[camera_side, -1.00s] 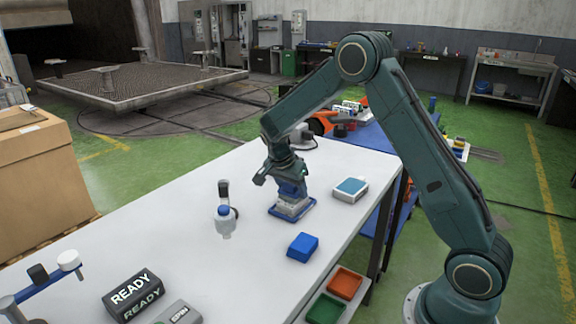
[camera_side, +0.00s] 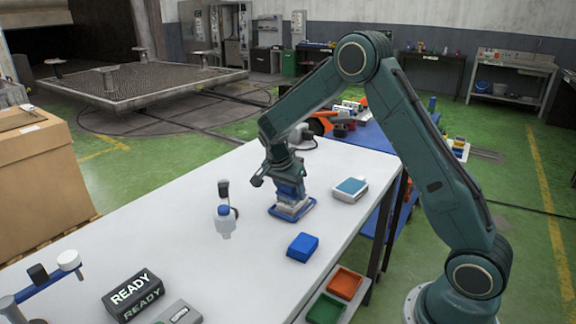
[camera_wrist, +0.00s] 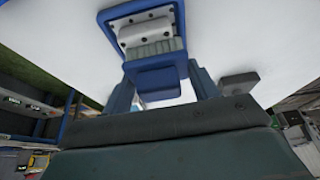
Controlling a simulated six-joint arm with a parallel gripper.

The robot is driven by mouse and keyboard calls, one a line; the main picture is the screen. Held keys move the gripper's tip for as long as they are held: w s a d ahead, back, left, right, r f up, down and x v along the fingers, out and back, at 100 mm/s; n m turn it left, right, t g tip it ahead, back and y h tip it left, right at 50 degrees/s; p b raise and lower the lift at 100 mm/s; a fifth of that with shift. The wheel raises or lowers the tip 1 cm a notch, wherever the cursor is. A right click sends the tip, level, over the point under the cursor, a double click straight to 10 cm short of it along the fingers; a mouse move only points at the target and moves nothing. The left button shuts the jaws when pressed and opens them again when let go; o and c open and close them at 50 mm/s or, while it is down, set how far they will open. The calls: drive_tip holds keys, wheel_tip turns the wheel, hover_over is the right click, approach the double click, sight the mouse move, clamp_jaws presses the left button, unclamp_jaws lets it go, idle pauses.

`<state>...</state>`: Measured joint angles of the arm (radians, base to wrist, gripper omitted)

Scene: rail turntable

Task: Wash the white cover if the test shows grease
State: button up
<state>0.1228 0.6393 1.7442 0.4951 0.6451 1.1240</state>
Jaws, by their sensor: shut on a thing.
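My gripper (camera_side: 287,182) is over the workbench, pointing down, shut on a blue block (camera_wrist: 157,80). The block shows between the two fingers in the wrist view. In the side view the holder (camera_side: 277,212) rests on the bench, and my gripper and the block hide part of the cover. I cannot tell whether the block touches the cover.
A white box with a blue top (camera_side: 350,188) stands right of the holder. A READY sign (camera_side: 133,294) is front left. Red (camera_side: 345,283) and green (camera_side: 325,309) bins sit below the bench edge.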

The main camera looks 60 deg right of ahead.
sight(285, 199)
drive_tip(key=a, duration=0.3)
drive_tip(key=shift+a, duration=0.15)
drive_tip(key=shift+a+r, duration=0.15)
wheel_tip(285, 199, up, 8)
idle(0.4)
idle(0.5)
drive_tip(key=w+d+r+n+t, duration=0.1)
drive_tip(key=w+d+r+n, duration=0.1)
drive_tip(key=w+r+n, duration=0.2)
drive_tip(key=w+d+r+n+t+y, duration=0.1)
drive_tip(key=w+r+n, duration=0.3)
drive_tip(key=w, duration=0.6)
drive_tip(key=shift+w+d+r+n+t, duration=0.35)
drive_tip(key=shift+d+n+t, duration=0.15)
drive_tip(key=shift+t, duration=0.1)
drive_tip(key=shift+f, duration=0.1)
wheel_tip(285, 199, down, 16)
drive_tip(key=shift+r, duration=0.15)
